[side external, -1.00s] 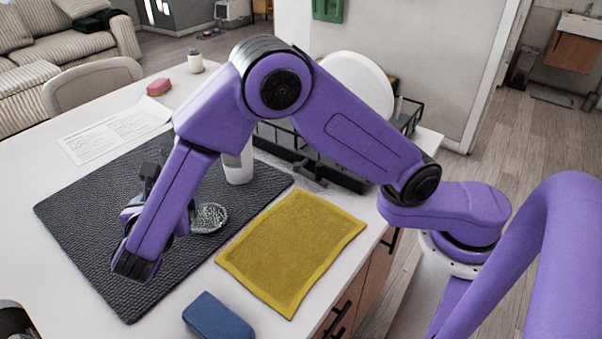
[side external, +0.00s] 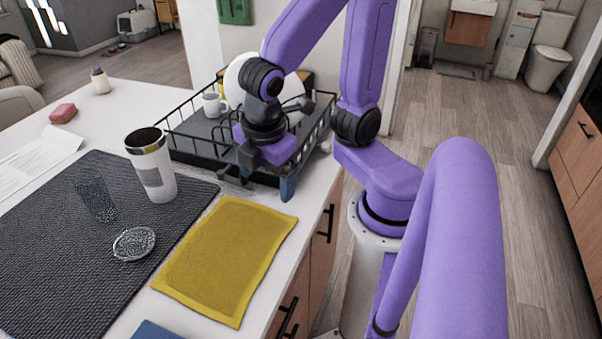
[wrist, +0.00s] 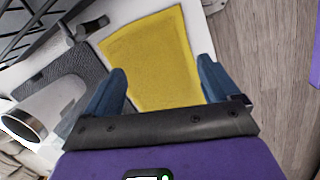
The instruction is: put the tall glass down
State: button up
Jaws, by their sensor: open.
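A clear, textured tall glass (side external: 96,198) appears to stand on the dark mat (side external: 50,255). A round patterned glass piece (side external: 134,243) lies in front and to the right of it; I cannot tell whether it is a separate vessel. My gripper (side external: 267,182) is well to the right of the glass, pointing down near the counter edge, between the dish rack and the yellow cloth. In the wrist view, my gripper (wrist: 160,88) has its two blue fingers wide apart with nothing between them. The tall glass is not clearly seen there.
A white tumbler with a metal rim (side external: 153,168) stands at the mat's back edge. The black dish rack (side external: 190,150) holds a mug (side external: 214,105) and a plate, behind my gripper. The yellow cloth (side external: 225,258) lies flat at the front. A pink sponge (side external: 62,113) is far left.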

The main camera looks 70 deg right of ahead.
jog(key=shift+o, duration=0.3)
jog(key=s+d+m+g+y, duration=0.1)
jog(key=s+d+m+y, duration=0.1)
jog(key=s, duration=0.4)
jog(key=shift+d, duration=0.15)
jog(key=shift+r, duration=0.1)
jog(key=shift+w, duration=0.1)
jog(key=w+a+r+n+t+h, duration=0.1)
jog(key=w+a+n+t+h, duration=0.4)
jog(key=w, duration=0.8)
jog(key=w+a+r+n+t+h, duration=0.1)
jog(key=w+a+n+t+h, duration=0.4)
jog(key=w, duration=0.7)
jog(key=w+a+r+n+t+h, duration=0.3)
jog(key=w+a, duration=0.4)
jog(key=w, duration=0.6)
jog(key=n, duration=0.1)
send_near(89, 174)
jog(key=shift+x, duration=0.95)
jog(key=x, duration=0.7)
jog(key=shift+w+d, duration=0.1)
jog(key=shift+d, duration=0.05)
